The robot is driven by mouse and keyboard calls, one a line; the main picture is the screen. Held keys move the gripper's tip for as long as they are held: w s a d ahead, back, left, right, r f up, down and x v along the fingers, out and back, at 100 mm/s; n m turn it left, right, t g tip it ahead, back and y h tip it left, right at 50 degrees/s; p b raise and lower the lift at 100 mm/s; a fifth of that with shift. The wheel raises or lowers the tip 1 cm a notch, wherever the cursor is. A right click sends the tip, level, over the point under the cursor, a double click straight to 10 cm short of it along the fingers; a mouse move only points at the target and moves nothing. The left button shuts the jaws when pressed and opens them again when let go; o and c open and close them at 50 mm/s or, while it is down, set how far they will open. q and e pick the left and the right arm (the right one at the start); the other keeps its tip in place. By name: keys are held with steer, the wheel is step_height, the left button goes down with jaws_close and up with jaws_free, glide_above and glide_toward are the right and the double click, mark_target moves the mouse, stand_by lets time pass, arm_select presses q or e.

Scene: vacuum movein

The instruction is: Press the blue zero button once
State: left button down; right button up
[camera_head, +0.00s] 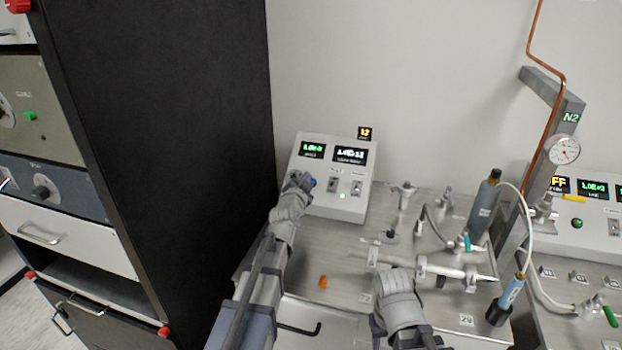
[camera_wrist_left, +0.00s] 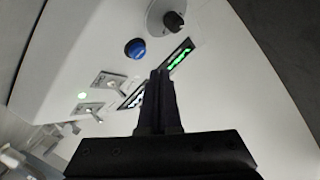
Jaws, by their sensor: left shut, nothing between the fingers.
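The white control box (camera_head: 318,205) stands against the back wall, with green and white readouts. The blue button (camera_wrist_left: 135,48) is a round cap on its panel, beside a dark knob (camera_wrist_left: 172,20). In the head view a small blue patch of the button (camera_head: 311,182) shows by my left gripper (camera_head: 298,180). In the left wrist view the left gripper (camera_wrist_left: 160,76) is shut and empty, its tips over the panel below and right of the button. Whether the tips touch the panel cannot be told. My right gripper (camera_head: 393,285) is low over the bench; its fingers are unclear.
A tall black cabinet (camera_head: 165,130) stands left. Metal tubing (camera_head: 440,270), a dark cylinder (camera_head: 484,207) and a small orange piece (camera_head: 323,282) are on the bench.

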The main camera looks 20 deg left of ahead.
arm_select(q)
steer(key=shift+s+r+p, duration=0.7)
steer(key=shift+s+r, duration=0.05)
steer(key=shift+r, duration=0.25)
